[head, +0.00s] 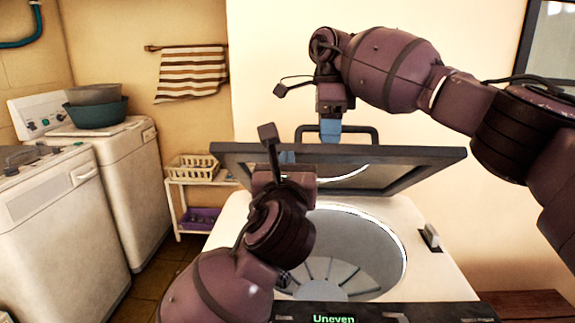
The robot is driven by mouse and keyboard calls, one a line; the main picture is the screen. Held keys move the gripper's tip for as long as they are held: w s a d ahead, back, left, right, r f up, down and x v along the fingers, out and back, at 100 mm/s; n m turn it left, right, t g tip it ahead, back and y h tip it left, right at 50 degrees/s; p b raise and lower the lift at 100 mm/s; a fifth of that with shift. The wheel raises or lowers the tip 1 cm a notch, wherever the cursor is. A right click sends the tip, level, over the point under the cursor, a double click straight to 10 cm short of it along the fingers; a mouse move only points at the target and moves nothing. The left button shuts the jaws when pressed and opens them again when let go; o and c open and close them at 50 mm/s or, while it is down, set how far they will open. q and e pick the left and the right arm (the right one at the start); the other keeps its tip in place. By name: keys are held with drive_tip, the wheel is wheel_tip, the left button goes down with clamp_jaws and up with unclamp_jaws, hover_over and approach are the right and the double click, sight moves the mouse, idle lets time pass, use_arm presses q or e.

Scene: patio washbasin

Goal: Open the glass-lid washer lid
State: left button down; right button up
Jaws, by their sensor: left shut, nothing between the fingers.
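The washer (440,270) is a white top-loader in front of me. Its glass lid (420,168), in a dark frame, is raised and tilted, with the round drum (345,245) showing below. A dark bar handle (368,131) stands at the lid's far edge. My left gripper (287,157) is shut and empty, at the left part of the lid; its blue tips are partly hidden there. My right gripper (331,132) points down at the handle, its blue fingers overlapping it in the picture. I cannot tell whether they grip it.
Two white washers (55,215) stand at the left, the farther one with bowls (95,108) on it. A low shelf (177,208) with baskets (192,168) is behind. A striped towel (190,73) hangs on the wall. A dark control panel (400,312) edges the washer's front.

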wheel_tip(320, 180, up, 8)
drive_tip(key=w, duration=0.1)
drive_tip(key=shift+w+f, duration=0.25)
idle(0.4)
